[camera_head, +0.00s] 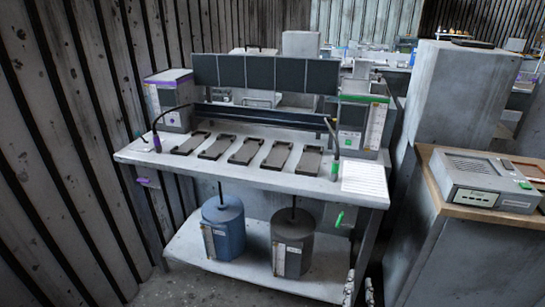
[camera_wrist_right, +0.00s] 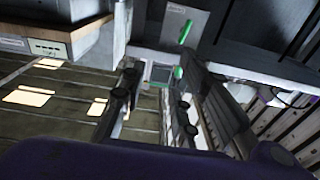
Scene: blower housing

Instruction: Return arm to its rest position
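My right gripper (camera_head: 360,287) shows at the bottom edge of the head view, in front of the bench's right front leg. Only its fingertips are visible there. In the right wrist view its two dark fingers (camera_wrist_right: 154,100) stand apart with nothing held between them. Beyond the gap is a grey unit with green edging (camera_wrist_right: 160,73). My left gripper is in neither view.
A grey workbench (camera_head: 250,178) carries several dark trays (camera_head: 234,149) and two upright units. A blue canister (camera_head: 223,227) and a grey canister (camera_head: 293,243) stand on its lower shelf. A wooden-topped cabinet (camera_head: 440,178) holds a grey device (camera_head: 487,181) at right.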

